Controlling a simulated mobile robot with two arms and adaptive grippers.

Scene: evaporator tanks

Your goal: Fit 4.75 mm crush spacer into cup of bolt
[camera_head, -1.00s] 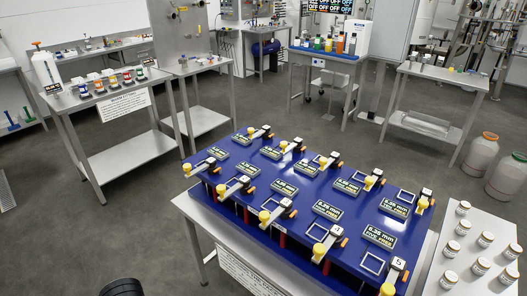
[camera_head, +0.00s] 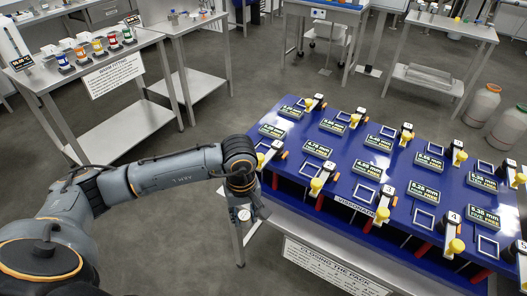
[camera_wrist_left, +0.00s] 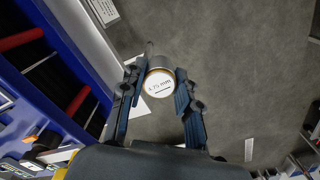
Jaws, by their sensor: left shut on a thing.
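My left gripper (camera_wrist_left: 158,95) is shut on a short round spacer (camera_wrist_left: 159,84) with a white face printed "4.75 mm" in the left wrist view. The fingers grip it from both sides, with the face toward the camera. In the head view the gripper (camera_head: 243,204) hangs off the near left edge of the blue table, above the floor, and the spacer (camera_head: 243,214) shows small and pale below it. The table carries numbered stations, each with a yellow-knobbed fitting (camera_head: 316,185). I cannot tell which part is the bolt's cup. My right gripper is out of view.
The blue bench top (camera_head: 343,170) holds several black label plates (camera_head: 316,149) and square frames (camera_head: 363,193) among the fittings. A notice (camera_head: 330,268) hangs on its front. A steel table (camera_head: 120,130) with coloured containers stands at the left. Open floor lies between.

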